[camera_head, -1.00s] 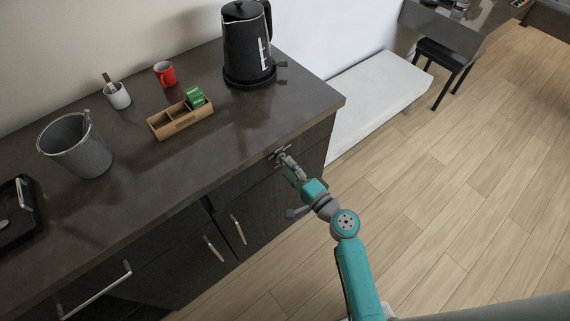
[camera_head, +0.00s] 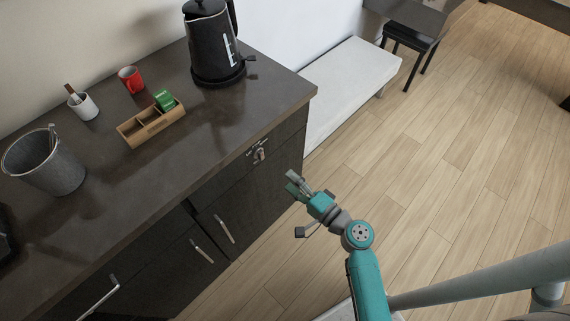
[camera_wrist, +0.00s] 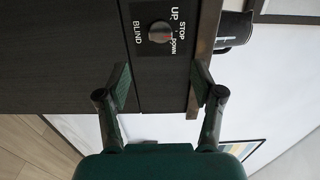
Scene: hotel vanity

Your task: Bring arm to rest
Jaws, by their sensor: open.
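My gripper (camera_head: 296,187) is open and empty, held in the air in front of the dark cabinet front. A round grey blind knob (camera_head: 259,154) sits on the cabinet's top front panel, apart from my fingers. In the wrist view the knob (camera_wrist: 160,32) lies beyond my open gripper (camera_wrist: 161,82), with the labels UP, STOP, DOWN and BLIND around it. A red mark shows on the knob's right side near STOP and DOWN; I cannot tell exactly which it points to. My arm is bent over the floor.
The dark counter (camera_head: 225,135) carries a black kettle (camera_head: 212,45), wooden box (camera_head: 150,124), red mug (camera_head: 132,79), white cup (camera_head: 83,106) and grey bucket (camera_head: 45,165). A white bench (camera_head: 350,85) and black stool (camera_head: 410,42) stand behind. The wooden floor (camera_head: 450,180) at right is clear.

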